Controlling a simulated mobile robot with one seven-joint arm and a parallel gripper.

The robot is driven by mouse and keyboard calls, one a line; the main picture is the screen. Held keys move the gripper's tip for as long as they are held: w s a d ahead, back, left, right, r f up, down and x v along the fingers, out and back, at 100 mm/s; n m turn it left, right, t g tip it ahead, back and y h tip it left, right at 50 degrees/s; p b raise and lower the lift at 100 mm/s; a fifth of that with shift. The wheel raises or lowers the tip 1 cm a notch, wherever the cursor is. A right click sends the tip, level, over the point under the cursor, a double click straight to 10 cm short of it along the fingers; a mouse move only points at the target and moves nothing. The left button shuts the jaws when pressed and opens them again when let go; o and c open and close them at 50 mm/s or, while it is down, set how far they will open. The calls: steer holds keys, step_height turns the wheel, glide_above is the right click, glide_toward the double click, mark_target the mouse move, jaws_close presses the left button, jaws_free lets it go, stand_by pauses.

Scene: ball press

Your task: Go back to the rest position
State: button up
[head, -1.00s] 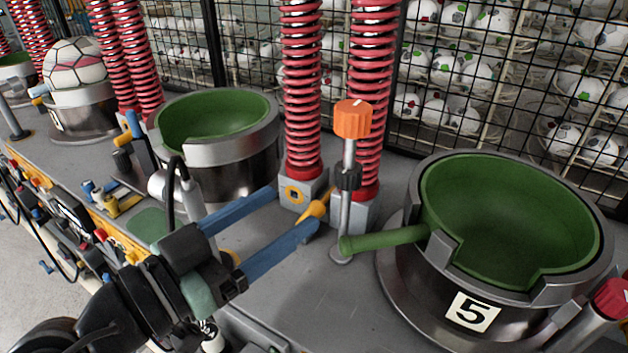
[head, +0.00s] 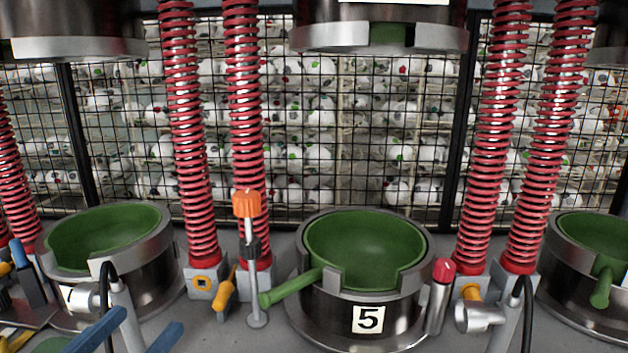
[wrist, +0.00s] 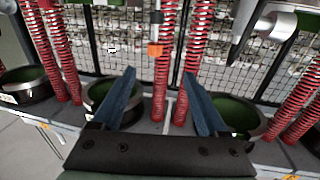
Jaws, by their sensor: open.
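My gripper (wrist: 157,100) is open and empty in the wrist view, its two blue fingers spread apart with nothing between them. In the head view only its blue fingers (head: 135,335) show, at the lower left edge. The fingers are in front of the press bench, left of the press numbered 5 (head: 368,318). That press has an empty green bowl (head: 368,250) with a green handle (head: 290,287) pointing left. No ball is in the gripper.
An orange-knobbed post (head: 246,204) stands left of press 5. Red spring columns (head: 185,130) rise between the presses. Another green bowl (head: 105,238) is at left, one (head: 595,240) at right. Upper press heads (head: 380,37) hang above. A black mesh fence (head: 340,140) closes the back.

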steer(key=w+d+r+t+y+p, duration=0.1)
steer(key=w+d+r, duration=0.15)
steer(key=r, duration=0.25)
steer(key=w+d+r+n+t+y+p, duration=0.1)
steer(key=w+d+r+p, duration=0.15)
steer(key=r, duration=0.35)
steer(key=w+d+r+t+p, duration=0.1)
steer(key=d+r, duration=0.2)
steer(key=r, duration=0.2)
steer(key=s+d+r+t+p, duration=0.1)
steer(key=s+d+r+t, duration=0.1)
steer(key=r, duration=0.4)
steer(key=s+d+r+n+t+y+p, duration=0.1)
steer(key=s+d+r+t, duration=0.1)
steer(key=d+r, duration=0.3)
steer(key=s+d+r+t+p, duration=0.2)
steer(key=s+d+r, duration=0.1)
steer(key=r, duration=0.6)
steer(key=shift+s+d+n+t+y, duration=0.3)
steer(key=shift+s+d+y, duration=0.05)
steer(key=shift+y, duration=0.05)
